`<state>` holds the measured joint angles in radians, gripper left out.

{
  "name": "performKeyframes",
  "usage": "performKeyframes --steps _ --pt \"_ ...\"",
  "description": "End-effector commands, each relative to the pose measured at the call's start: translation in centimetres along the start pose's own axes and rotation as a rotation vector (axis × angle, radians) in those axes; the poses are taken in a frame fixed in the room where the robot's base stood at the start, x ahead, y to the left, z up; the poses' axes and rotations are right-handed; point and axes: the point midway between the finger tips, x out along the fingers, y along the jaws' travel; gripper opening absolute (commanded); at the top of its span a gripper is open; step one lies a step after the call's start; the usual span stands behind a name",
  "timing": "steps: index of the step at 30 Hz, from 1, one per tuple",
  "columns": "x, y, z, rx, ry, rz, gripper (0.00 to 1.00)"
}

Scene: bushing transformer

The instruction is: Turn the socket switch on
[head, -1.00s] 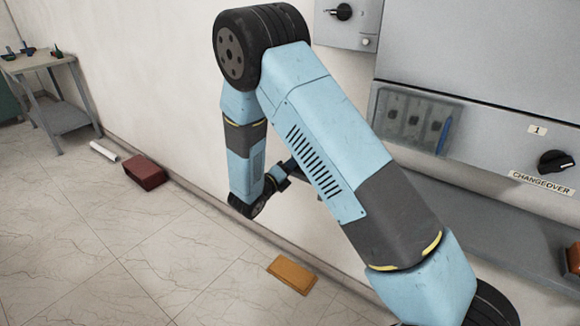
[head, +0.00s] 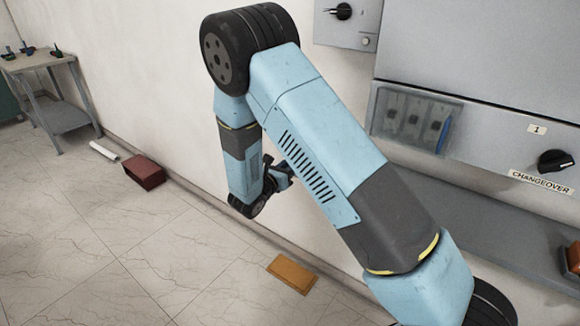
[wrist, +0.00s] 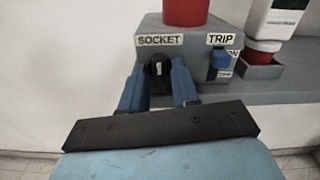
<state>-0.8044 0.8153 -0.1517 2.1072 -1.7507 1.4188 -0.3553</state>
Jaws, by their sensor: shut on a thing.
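The socket switch (wrist: 159,69) is a round black knob with a white mark that looks upright. It sits on the front of a grey box (wrist: 194,42), under a label reading SOCKET, in the wrist view. My gripper (wrist: 159,80) has its two blue fingers on either side of the knob and is shut on it. The fingers hide the knob's sides. In the head view the arm hides the switch.
Right of the knob is a blue TRIP switch (wrist: 220,59) with an ON label beside it. A red cylinder (wrist: 186,11) stands on the box. A grey tray (wrist: 262,70) with a red-and-white container lies right. An orange block (head: 292,275) lies on the floor.

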Motion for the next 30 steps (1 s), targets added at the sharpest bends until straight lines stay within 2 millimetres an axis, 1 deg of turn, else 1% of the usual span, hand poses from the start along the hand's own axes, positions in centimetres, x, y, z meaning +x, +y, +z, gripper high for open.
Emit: performKeyframes --steps 3,10,27,28,30 --pt "-0.06 0.12 -0.14 0.063 0.004 0.004 0.00" --pt "-0.03 0.13 -0.08 0.145 0.003 0.003 0.00" --pt "0.05 0.16 0.10 0.174 -0.001 0.003 0.00" --pt "0.05 0.16 0.11 0.174 -0.001 0.003 0.33" --pt "0.05 0.14 0.11 0.173 -0.001 0.003 0.40"
